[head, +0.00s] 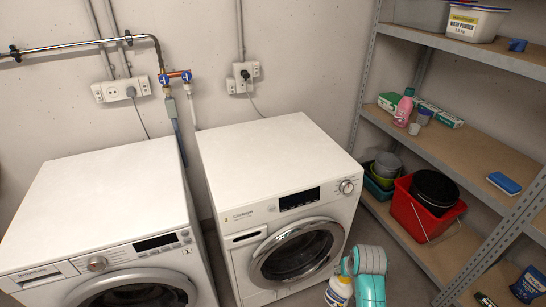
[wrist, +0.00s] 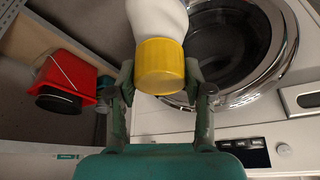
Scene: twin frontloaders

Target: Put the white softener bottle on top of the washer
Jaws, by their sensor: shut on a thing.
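My gripper (wrist: 160,76) is shut on the white softener bottle (wrist: 157,18), with its fingers on either side of the yellow cap (wrist: 160,66). In the head view the bottle (head: 339,292) shows at the bottom edge beside my arm, in front of the right machine and below its top; its lower part is cut off. Two white front-loaders stand against the wall: the left machine (head: 100,190) and the right machine (head: 270,160). Both tops are flat and bare. I cannot tell for sure which one is the washer. The right machine's round door is shut.
A metal shelf unit (head: 455,160) stands on the right with a pink bottle (head: 403,110), a red bucket (head: 408,208), a blue sponge (head: 504,183) and a washing powder tub (head: 476,22). Pipes and sockets run along the back wall. A narrow gap separates the machines.

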